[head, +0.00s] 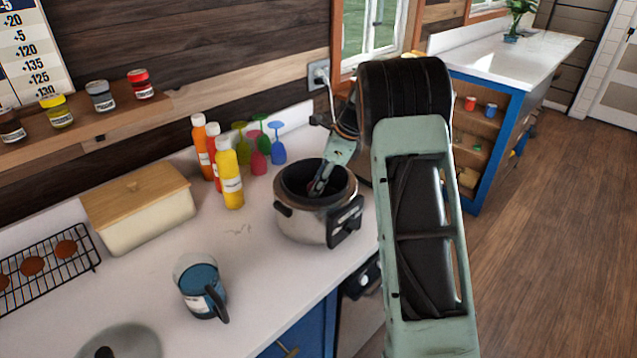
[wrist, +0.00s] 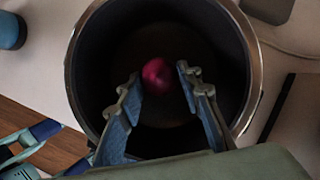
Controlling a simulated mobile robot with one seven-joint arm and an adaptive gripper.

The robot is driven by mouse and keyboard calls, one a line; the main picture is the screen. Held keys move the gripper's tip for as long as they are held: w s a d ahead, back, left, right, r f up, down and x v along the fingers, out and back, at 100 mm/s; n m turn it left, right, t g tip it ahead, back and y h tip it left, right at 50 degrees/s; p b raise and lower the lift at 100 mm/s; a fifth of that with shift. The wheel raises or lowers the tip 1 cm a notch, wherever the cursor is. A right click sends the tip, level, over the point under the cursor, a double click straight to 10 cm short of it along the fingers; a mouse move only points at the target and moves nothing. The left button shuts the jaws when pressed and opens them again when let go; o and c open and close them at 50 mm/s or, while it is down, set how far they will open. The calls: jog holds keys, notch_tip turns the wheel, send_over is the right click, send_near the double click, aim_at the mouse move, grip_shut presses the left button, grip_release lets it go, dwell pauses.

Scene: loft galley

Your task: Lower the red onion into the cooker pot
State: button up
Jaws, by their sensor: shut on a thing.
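The cooker pot (head: 300,221) is a silver pot with a dark inside and black handles, standing open on the white counter. Its rim (wrist: 72,75) surrounds my fingers in the wrist view. My gripper (head: 318,187) reaches down through the pot's mouth. The red onion (wrist: 157,75) shows as a small magenta ball between the fingertips of my gripper (wrist: 159,82), over the dark pot floor. The fingers are shut on it. I cannot tell whether the onion touches the pot floor. In the head view the pot wall and fingers mostly hide the onion.
Bottles (head: 229,180) and coloured glasses (head: 257,152) stand left of and behind the pot. A blue mug (head: 201,287), a bread box (head: 138,205), a wire rack (head: 45,270) and a lid (head: 120,342) are farther left. Counter between mug and pot is free.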

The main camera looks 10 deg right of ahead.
jog(key=shift+f+b, duration=1)
jog(key=shift+f, duration=1.25)
dwell(0.7)
jog(key=o, duration=1.2)
